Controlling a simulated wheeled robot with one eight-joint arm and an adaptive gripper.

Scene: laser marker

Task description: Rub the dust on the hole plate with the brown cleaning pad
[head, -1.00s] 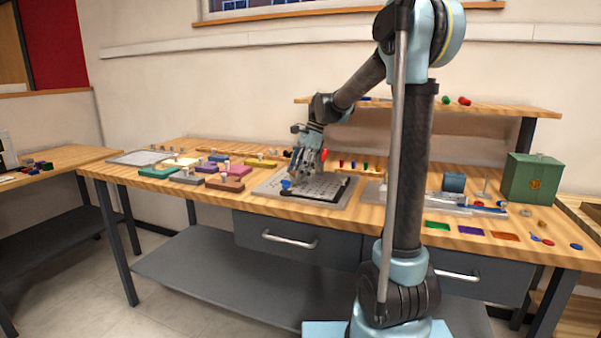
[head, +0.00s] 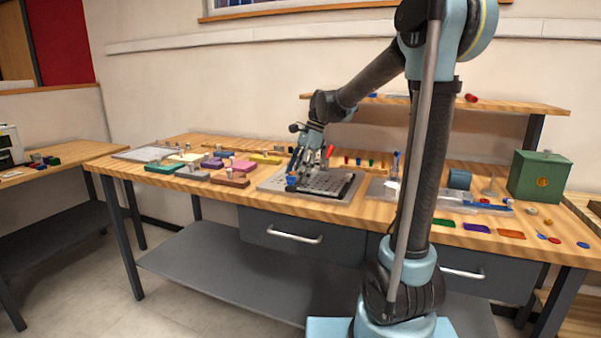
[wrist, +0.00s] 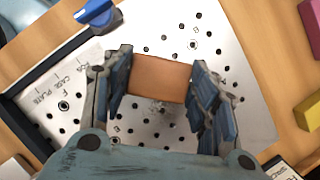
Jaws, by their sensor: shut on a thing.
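The hole plate (wrist: 215,35) is a pale metal plate with many small dark holes and printed lettering. In the head view it lies flat on the workbench as a grey plate (head: 325,184). My gripper (wrist: 160,76) is shut on the brown cleaning pad (wrist: 160,79), a plain brown block held between the two fingers over the plate. I cannot tell whether the pad touches the plate. In the head view my gripper (head: 298,172) is low over the plate's left part, and the pad is hidden there. A faint grey patch shows around the fingers; I cannot tell dust from shadow.
A blue knob (wrist: 97,14) sits at the plate's edge, near a dark bar. Several coloured blocks, including a pink one (head: 244,167), stand left of the plate. A green box (head: 539,178) stands at the far right. A shelf (head: 480,104) runs along the back.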

